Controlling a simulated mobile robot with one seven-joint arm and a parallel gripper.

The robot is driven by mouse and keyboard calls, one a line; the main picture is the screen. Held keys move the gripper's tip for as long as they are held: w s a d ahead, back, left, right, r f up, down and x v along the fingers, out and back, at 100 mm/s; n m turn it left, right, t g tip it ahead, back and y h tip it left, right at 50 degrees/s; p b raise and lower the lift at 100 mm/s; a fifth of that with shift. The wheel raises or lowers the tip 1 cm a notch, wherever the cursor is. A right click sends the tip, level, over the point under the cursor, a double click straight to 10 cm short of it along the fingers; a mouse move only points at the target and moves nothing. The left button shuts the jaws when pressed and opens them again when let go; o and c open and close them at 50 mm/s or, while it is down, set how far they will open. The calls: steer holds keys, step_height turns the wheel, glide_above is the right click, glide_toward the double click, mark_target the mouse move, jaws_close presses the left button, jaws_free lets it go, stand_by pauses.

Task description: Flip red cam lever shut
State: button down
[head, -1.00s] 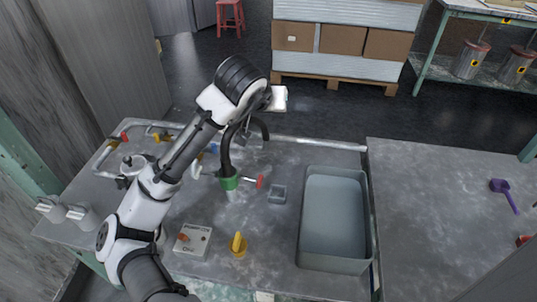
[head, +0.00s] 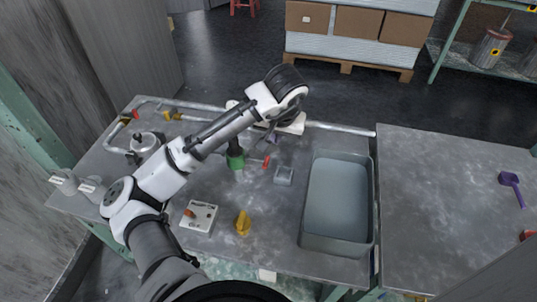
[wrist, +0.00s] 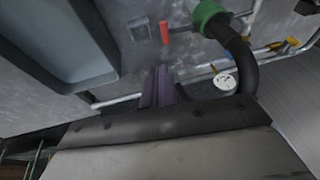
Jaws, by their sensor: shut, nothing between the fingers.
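The red cam lever (head: 267,161) sticks out to the right of a green coupling (head: 235,161) on a thin grey stem. In the wrist view the red lever (wrist: 164,32) is at the top centre, with the green coupling (wrist: 208,12) and a black bent hose (wrist: 240,62) to its right. My gripper (head: 273,139) is beyond the lever, near the back pipe, apart from it. In the wrist view my gripper's purple fingers (wrist: 158,84) are together and empty, with a gap to the lever. My arm hides part of the hose in the head view.
A small grey open box (head: 284,176) stands right of the lever, and a large grey bin (head: 337,243) further right. A pipe (head: 340,129) runs along the back edge.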

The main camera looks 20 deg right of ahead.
steer(key=p, duration=0.2)
glide_above(268, 160)
steer(key=s, duration=0.2)
step_height(268, 160, down, 9)
steer(key=shift+w+a+f, duration=0.1)
steer(key=shift+w+f, duration=0.1)
steer(key=shift+f, duration=0.25)
steer(key=shift+w+a+f, duration=0.1)
steer(key=shift+w+f, duration=0.05)
steer(key=shift+f, duration=0.25)
steer(key=shift+d+f+b, duration=0.1)
steer(key=shift+f+b, duration=0.05)
steer(key=shift+b, duration=0.2)
